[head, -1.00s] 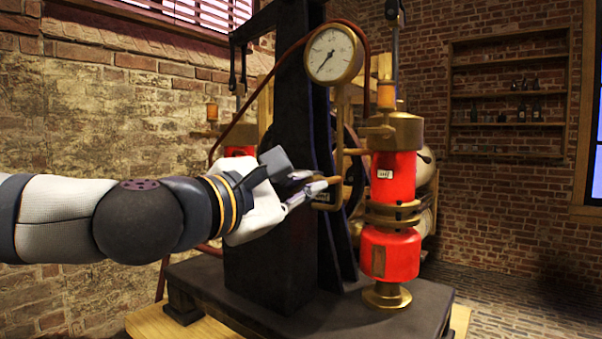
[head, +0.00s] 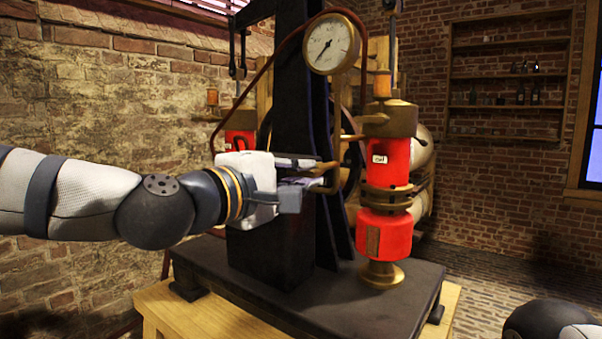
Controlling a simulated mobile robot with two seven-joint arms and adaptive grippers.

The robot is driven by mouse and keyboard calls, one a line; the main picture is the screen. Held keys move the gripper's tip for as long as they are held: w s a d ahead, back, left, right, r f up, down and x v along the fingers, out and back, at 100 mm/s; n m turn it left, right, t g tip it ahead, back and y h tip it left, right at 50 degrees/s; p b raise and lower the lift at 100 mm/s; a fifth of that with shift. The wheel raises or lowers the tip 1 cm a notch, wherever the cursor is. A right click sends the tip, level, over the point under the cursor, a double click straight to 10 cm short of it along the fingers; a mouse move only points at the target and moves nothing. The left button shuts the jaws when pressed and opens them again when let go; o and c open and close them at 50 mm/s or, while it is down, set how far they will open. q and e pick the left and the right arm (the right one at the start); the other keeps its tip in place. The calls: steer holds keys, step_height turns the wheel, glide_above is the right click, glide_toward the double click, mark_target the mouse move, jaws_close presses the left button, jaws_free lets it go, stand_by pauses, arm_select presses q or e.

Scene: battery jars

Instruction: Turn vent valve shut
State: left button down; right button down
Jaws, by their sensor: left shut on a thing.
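The vent valve (head: 331,179) is a small brass fitting on the brass pipe below the round gauge (head: 331,44), in front of the black upright. My left gripper (head: 318,172) reaches in from the left at valve height. Its fingers are shut on the valve's small handle, which they mostly hide, so I cannot tell the handle's angle. The gauge needle points to the lower left. Part of my right arm (head: 548,322) shows at the bottom right corner; its gripper is out of view.
A red cylinder (head: 384,236) with brass fittings stands just right of the valve. A second red cylinder (head: 241,130) is behind, left of the black upright (head: 290,80). All stand on a dark base plate (head: 340,305) over a wooden stand. Free floor lies right.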

stand_by(0.5)
arm_select(q)
steer(key=c, duration=1.7)
jaws_free()
